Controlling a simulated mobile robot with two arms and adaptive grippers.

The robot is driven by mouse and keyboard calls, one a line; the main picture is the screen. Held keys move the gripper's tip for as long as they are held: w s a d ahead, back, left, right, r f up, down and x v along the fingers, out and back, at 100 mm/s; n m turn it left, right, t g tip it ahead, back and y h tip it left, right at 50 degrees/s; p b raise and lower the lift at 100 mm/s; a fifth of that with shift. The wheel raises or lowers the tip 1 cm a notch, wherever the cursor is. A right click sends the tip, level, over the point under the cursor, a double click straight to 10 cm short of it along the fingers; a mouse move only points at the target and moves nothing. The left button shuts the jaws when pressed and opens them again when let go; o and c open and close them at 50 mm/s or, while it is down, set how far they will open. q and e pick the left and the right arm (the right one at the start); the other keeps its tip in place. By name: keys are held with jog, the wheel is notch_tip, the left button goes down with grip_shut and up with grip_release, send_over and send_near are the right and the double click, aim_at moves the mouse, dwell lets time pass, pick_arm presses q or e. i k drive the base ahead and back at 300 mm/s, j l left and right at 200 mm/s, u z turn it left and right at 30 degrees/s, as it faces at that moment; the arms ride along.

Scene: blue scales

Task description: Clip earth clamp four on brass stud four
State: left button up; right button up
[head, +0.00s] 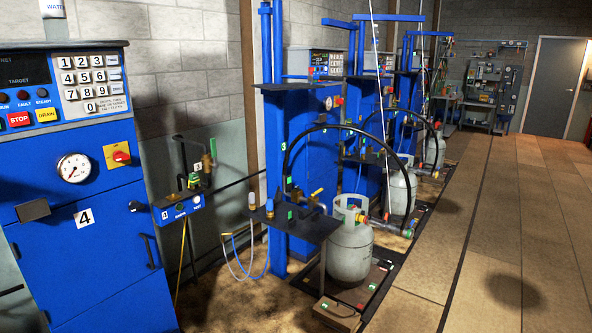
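The blue cabinet marked 4 (60,215) stands at the left in the head view. To its right, a small blue box with a 4 label (183,208) is fixed by the wall. A small green-and-yellow piece (193,181) sits just above this box; it may be the earth clamp, but it is too small to tell. A thin yellow cable (181,262) hangs below the box towards the floor. I cannot make out brass stud four for certain. Neither of my grippers is in view.
A blue post with a dark shelf (318,228) stands right of the box. A grey gas cylinder (350,248) stands on a low dark platform, with a black hose (348,127) arching above. More blue stations recede behind. The tan floor (500,230) at the right is clear.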

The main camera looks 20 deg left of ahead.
aim_at(194, 179)
jog(key=i+l+z, duration=0.15)
jog(key=i, duration=0.45)
jog(key=i+l+z, duration=0.2)
jog(key=i, duration=0.4)
jog(key=i+j+u, duration=0.1)
jog(key=i+u, duration=0.2)
jog(key=u, duration=0.15)
jog(key=i+u, duration=0.3)
jog(key=u, duration=0.15)
jog(key=i+l+u, duration=0.1)
jog(key=i+u, duration=0.2)
jog(key=u, duration=0.15)
jog(key=i+l+u, duration=0.25)
jog(key=u, duration=0.2)
jog(key=i+l+u, duration=0.15)
jog(key=i+u, duration=0.35)
jog(key=i+l+u, duration=0.3)
jog(key=u, duration=0.15)
